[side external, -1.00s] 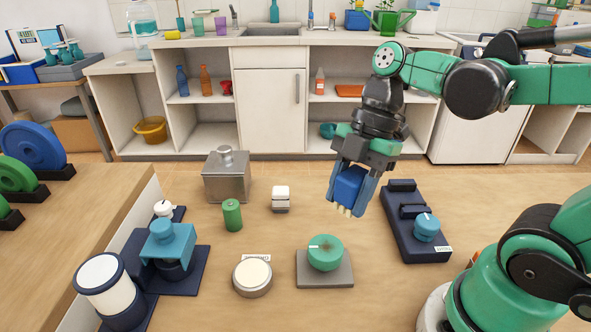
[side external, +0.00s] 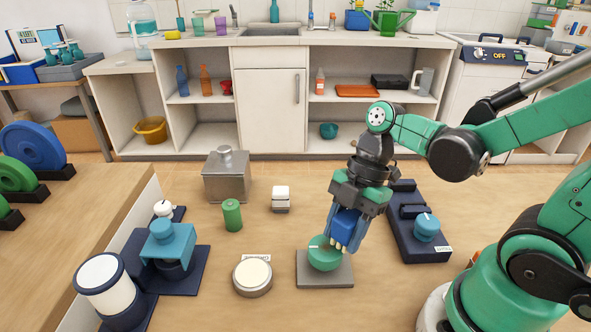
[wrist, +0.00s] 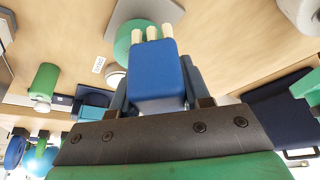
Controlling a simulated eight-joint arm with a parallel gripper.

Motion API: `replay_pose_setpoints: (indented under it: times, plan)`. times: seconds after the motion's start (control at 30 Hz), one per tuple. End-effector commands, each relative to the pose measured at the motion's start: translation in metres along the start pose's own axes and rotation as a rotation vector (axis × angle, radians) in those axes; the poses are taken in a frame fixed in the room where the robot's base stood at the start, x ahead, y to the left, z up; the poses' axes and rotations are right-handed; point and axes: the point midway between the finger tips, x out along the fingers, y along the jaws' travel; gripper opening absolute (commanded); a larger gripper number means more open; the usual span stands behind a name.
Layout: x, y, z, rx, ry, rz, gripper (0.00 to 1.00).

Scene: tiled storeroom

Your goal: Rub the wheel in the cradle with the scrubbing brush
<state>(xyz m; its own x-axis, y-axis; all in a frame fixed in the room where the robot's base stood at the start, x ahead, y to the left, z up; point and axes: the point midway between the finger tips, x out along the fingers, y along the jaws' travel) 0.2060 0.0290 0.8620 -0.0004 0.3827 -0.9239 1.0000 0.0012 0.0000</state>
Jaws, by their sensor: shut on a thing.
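The scrubbing brush is a blue block (side external: 345,224) with cream bristles at its lower end. My gripper (side external: 347,215) is shut on it and holds it bristles down. The green round wheel (side external: 322,258) sits on a grey square cradle (side external: 325,281). The bristles are at the wheel's upper right side; I cannot tell for sure whether they touch. In the wrist view the brush (wrist: 155,72) hides part of the wheel (wrist: 126,36), and the cradle (wrist: 165,12) shows beyond it.
A round cream-topped disc (side external: 252,277) lies left of the cradle, and a dark blue device with a blue knob (side external: 426,228) stands to the right. A green cylinder (side external: 232,214), a small white-and-grey block (side external: 280,198) and a metal box (side external: 226,180) stand behind. Bare table lies between them.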

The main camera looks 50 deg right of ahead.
Motion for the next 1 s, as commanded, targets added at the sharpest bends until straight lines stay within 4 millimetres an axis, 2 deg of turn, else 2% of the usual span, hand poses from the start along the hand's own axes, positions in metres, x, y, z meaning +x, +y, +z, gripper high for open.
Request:
replay_pose_setpoints:
  times: [0.07, 0.13, 0.23, 0.7, 0.77, 0.9, 1.0]
  plan:
    - [0.014, 0.002, 0.006, 0.0, 0.0, 0.0, 0.0]
    - [0.011, 0.006, -0.001, -0.005, 0.0, -0.001, 0.0]
    - [0.018, 0.013, -0.005, -0.005, 0.0, -0.002, 0.0]
    - [0.029, 0.042, -0.034, -0.003, 0.0, 0.0, 0.0]
    - [0.022, 0.037, -0.031, 0.002, 0.001, 0.002, 0.0]
    - [0.025, 0.029, -0.019, 0.003, 0.0, 0.001, 0.0]
    - [0.016, 0.021, -0.016, 0.002, 0.0, 0.001, 0.0]
